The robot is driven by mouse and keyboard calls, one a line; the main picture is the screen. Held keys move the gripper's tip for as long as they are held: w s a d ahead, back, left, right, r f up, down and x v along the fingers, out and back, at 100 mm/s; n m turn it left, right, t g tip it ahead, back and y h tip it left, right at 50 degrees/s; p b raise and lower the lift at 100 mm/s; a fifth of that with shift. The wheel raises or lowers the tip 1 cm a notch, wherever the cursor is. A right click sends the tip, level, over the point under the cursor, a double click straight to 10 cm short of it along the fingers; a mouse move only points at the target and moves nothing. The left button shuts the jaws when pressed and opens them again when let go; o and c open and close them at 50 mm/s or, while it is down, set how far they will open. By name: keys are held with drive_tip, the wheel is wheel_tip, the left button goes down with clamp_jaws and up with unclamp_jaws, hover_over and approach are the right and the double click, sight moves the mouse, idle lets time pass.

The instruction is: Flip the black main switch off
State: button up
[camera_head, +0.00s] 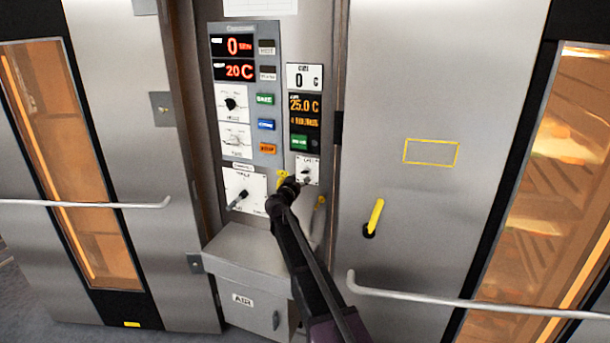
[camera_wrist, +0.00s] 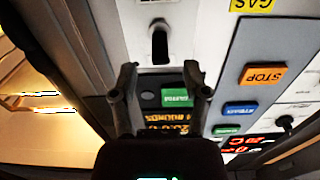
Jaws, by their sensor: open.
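A small black lever switch (camera_head: 306,175) sits on a white plate at the lower right of the control panel. The labels are too small to tell which is the main switch. My gripper (camera_head: 288,186) is close to the small switch, and its fingers (camera_wrist: 163,80) are apart with nothing between them. Contact with the switch is not visible.
Beside the small switch are a green button (camera_wrist: 178,97), an orange STOP button (camera_wrist: 263,75) and a blue button (camera_wrist: 241,109). A yellow handle (camera_head: 375,216) is on the right steel door. A grey box marked AIR (camera_head: 245,255) juts out below the panel. Door bars (camera_head: 480,303) protrude.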

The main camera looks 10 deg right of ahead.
sight(304, 171)
drive_tip(key=shift+x, duration=2.25)
clamp_jaws()
